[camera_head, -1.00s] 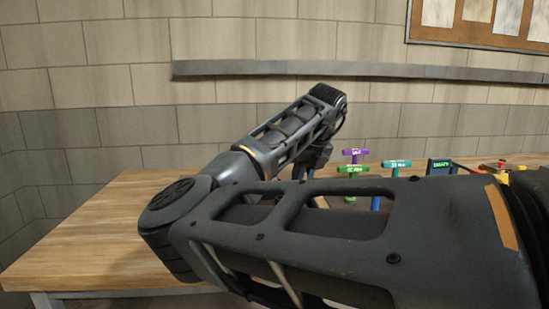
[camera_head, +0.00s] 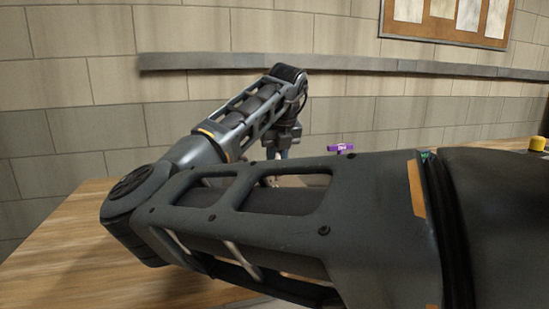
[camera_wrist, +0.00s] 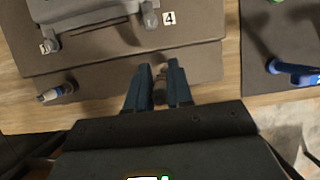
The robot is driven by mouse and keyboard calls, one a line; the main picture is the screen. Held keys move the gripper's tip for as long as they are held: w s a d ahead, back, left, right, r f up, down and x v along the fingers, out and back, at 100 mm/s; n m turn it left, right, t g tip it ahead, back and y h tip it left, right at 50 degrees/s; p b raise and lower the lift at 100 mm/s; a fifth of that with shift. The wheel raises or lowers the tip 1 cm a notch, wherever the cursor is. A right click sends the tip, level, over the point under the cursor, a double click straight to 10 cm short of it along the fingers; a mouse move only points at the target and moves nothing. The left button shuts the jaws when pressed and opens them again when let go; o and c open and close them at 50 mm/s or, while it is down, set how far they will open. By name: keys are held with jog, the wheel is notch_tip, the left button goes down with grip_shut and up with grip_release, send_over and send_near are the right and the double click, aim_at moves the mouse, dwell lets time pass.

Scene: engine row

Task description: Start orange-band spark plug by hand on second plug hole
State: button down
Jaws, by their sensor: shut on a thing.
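In the wrist view my gripper (camera_wrist: 158,74) is shut on a small dark thing between its two blue fingers. That would be the orange-band spark plug, but it is mostly hidden and I cannot make out its band. The grey engine part (camera_wrist: 95,18) lies at the top of the wrist view, with number tags at its ends, one reading 4 (camera_wrist: 169,18). The gripper is below its right end, apart from it in the picture. The second plug hole cannot be made out.
A blue-handled tool (camera_wrist: 295,72) lies on a dark mat at the right. A purple T-handle (camera_head: 341,149) shows above my arm.

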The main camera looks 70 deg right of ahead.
jog(key=shift+f, duration=0.15)
jog(key=shift+f+b, duration=1.4)
jog(key=shift+f, duration=1.75)
jog(key=shift+m+g, duration=0.3)
jog(key=shift+m, duration=0.5)
jog(key=c, duration=0.9)
grip_release()
jog(key=shift+d, duration=0.1)
jog(key=shift+v, duration=3.85)
